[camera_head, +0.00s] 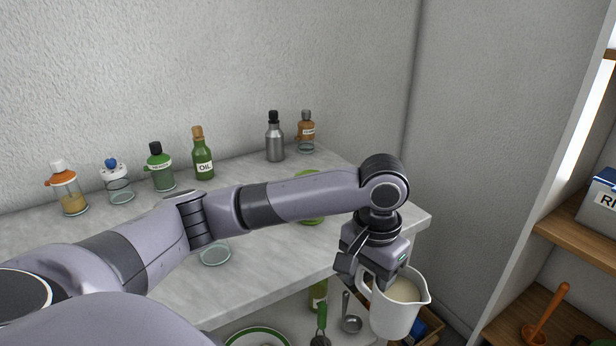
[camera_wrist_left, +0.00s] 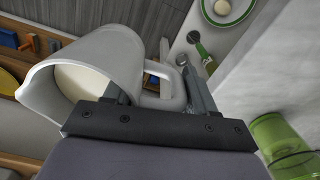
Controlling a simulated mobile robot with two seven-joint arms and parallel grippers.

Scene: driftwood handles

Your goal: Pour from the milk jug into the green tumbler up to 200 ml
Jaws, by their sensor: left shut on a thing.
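The white milk jug (camera_head: 392,312) holds pale milk and is roughly upright, off the counter at its front right corner. My left gripper (camera_head: 366,272) is shut on the jug's handle. The left wrist view shows the jug (camera_wrist_left: 115,55) and its handle between the fingers of my left gripper (camera_wrist_left: 163,92). The green tumbler (camera_head: 312,219) is on the counter, mostly hidden behind my left forearm. A clear green tumbler (camera_wrist_left: 275,140) also shows at the right of the left wrist view. My right gripper is not in view.
Along the back of the marble counter (camera_head: 285,256) stand several bottles, including a green OIL bottle (camera_head: 203,158) and a metal bottle (camera_head: 274,141). A glass dish (camera_head: 214,254) lies near the middle. Below are a ladle (camera_head: 350,322) and a green-rimmed plate (camera_head: 257,336). Wooden shelves (camera_head: 575,243) stand right.

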